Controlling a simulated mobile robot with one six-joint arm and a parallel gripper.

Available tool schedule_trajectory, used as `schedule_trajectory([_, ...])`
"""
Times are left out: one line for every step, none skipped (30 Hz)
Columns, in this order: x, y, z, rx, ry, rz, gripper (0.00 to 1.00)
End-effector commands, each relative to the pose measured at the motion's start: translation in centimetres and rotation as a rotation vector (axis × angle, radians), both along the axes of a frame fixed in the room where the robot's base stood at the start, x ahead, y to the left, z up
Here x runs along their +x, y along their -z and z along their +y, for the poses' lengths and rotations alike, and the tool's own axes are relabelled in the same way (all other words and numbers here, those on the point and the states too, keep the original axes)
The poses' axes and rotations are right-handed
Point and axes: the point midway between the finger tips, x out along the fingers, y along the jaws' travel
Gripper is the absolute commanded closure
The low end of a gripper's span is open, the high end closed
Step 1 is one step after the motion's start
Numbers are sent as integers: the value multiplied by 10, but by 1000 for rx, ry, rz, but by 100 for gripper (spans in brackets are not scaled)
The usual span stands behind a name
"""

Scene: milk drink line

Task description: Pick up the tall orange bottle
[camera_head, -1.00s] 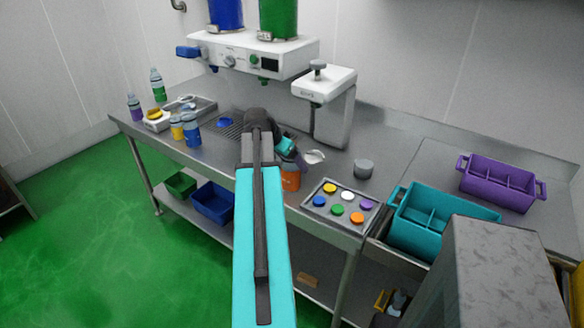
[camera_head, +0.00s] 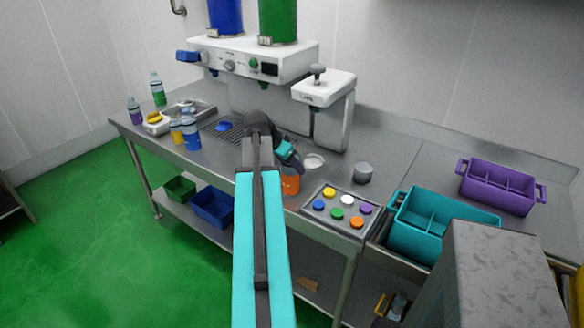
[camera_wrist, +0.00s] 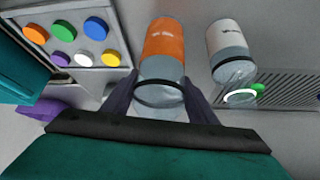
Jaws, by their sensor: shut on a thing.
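The orange bottle (camera_wrist: 165,48) has an orange label band and a clear grey upper part with a dark ring. In the wrist view it stands between the two dark fingers of my gripper (camera_wrist: 162,101), which is shut on its upper part. In the head view the orange bottle (camera_head: 291,185) shows below my gripper (camera_head: 288,158), near the front edge of the steel counter. My arm hides part of the area left of it. I cannot tell whether its base touches the counter.
A white-labelled bottle (camera_wrist: 228,42) stands close beside the orange one. A panel of coloured buttons (camera_head: 342,208) lies to the right, with a teal crate (camera_head: 425,238) and purple crate (camera_head: 500,184) beyond. Blue (camera_head: 191,136) and yellow (camera_head: 176,133) bottles stand left. A white dispenser (camera_head: 325,88) is behind.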

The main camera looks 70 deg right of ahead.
Motion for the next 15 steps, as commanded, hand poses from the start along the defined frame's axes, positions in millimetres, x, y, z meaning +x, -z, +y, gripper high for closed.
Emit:
schedule_trajectory([0, -1, 0, 0, 0, 0, 68])
schedule_trajectory([0, -1, 0, 0, 0, 0, 68])
schedule_trajectory([0, -2, 0, -1, -1, 0, 68])
schedule_trajectory([0, -3, 0, -1, -1, 0, 68])
schedule_trajectory([0, -4, -1, -2, 0, -1, 69])
schedule_trajectory([0, -6, -1, -2, 0, -1, 69])
schedule_trajectory([0, -7, -1, -3, 0, -1, 69])
schedule_trajectory([0, -9, -1, -3, 0, -1, 69])
schedule_trajectory([0, -11, -1, -2, 0, -1, 69])
schedule_trajectory([0, -13, -1, -2, 0, -1, 69])
schedule_trajectory([0, -15, -1, -2, 0, -1, 69])
schedule_trajectory([0, -19, -1, -1, -1, 0, 69])
schedule_trajectory([1, -21, -1, -3, -1, -1, 69])
schedule_trajectory([1, -24, -1, -3, -1, -1, 69])
schedule_trajectory([1, -27, -1, -2, -1, 0, 69])
